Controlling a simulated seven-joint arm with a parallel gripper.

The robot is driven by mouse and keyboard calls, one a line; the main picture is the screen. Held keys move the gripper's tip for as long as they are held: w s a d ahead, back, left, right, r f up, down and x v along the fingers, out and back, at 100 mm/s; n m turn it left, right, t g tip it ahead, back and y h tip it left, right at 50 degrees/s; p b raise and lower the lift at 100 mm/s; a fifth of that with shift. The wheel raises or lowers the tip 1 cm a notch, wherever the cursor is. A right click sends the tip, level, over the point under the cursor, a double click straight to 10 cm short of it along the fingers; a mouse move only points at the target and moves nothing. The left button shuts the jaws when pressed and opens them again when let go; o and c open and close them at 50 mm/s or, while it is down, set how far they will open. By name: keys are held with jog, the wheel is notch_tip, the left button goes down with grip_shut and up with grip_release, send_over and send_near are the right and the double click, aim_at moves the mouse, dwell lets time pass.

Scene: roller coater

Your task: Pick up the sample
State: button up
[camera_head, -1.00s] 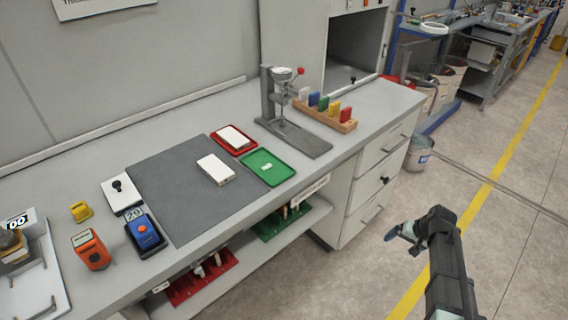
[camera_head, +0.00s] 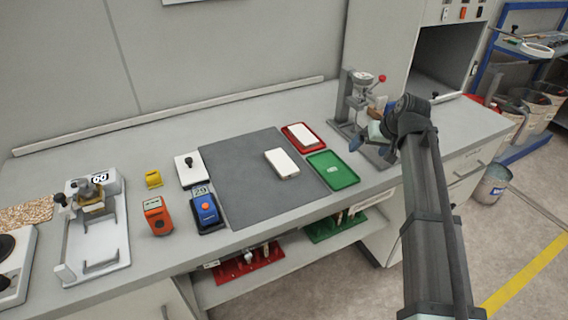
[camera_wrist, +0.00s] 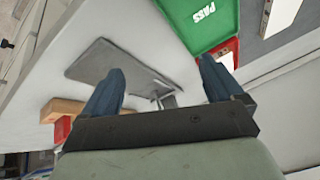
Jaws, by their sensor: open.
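A white block (camera_head: 281,163), which may be the sample, lies flat on the dark grey mat (camera_head: 240,190). A second white block (camera_head: 303,134) lies in the red tray (camera_head: 290,137) behind it. A green tray (camera_head: 345,180) is empty to the right; in the wrist view this tray (camera_wrist: 212,12) bears the word PASS. My gripper (camera_head: 371,146) is open and empty, over the counter to the right of the trays. In the wrist view the fingers of my gripper (camera_wrist: 163,75) are spread, with only the counter and a stand's base beyond them.
A grey stand with a red knob (camera_head: 347,98) stands behind my gripper, partly hidden by my arm.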

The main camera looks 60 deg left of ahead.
jog(key=s+a+r+n, duration=0.2)
jog(key=s+a, duration=0.1)
jog(key=s, duration=0.4)
jog(key=s+a+r+n+h, duration=0.1)
jog(key=s+a+r, duration=0.1)
jog(key=s, duration=0.5)
jog(key=s+a+r+n, duration=0.2)
jog(key=s+a, duration=0.1)
jog(key=s, duration=0.4)
send_near(282, 161)
jog(key=f, duration=0.1)
jog(key=a+f, duration=0.1)
jog(key=shift+s+f+h, duration=0.3)
jog(key=shift+f, duration=0.1)
jog(key=shift+w+a+x, duration=0.1)
jog(key=shift+w+x, duration=0.05)
jog(key=shift+x, duration=1.2)
jog(key=shift+w+a+x, duration=0.1)
jog(key=shift+x, duration=1.2)
jog(key=shift+r, duration=0.15)
jog(key=shift+c, duration=0.2)
jog(key=c, duration=1.1)
